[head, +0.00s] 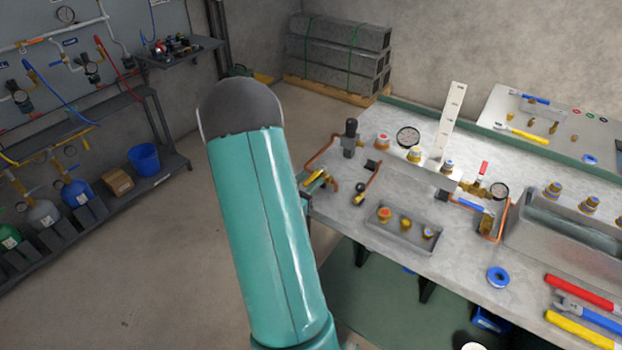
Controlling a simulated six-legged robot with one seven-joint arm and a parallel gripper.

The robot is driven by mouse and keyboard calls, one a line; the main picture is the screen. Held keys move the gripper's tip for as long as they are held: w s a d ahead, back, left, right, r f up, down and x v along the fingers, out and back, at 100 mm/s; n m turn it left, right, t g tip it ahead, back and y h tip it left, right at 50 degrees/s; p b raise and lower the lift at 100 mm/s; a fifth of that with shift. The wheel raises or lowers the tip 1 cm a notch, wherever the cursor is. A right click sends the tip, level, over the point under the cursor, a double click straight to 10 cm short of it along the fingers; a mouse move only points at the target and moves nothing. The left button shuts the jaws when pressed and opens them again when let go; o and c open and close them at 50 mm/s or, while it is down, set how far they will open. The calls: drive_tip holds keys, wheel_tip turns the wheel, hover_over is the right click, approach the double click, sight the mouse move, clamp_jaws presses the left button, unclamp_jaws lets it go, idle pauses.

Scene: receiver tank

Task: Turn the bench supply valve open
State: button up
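A valve with a yellow lever (314,178) sits at the left end of the bench (455,262), beside copper pipe. Farther right on the bench are a valve with a red handle (483,168), standing up, and a blue lever (470,203) lying near a brass block. No readable label shows which of these is the bench supply valve. My teal arm link fills the middle of the view, just left of the bench. My gripper is out of view.
A grey tray (403,234) with several fittings sits near the bench's front edge. A metal tub (570,232) and coloured tools are at the right. A shelf rack with gas cylinders (76,192) and a blue bucket (144,159) stands left. The floor between is clear.

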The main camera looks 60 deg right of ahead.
drive_tip(key=shift+s+d, duration=0.1)
drive_tip(key=shift+d, duration=0.65)
clamp_jaws()
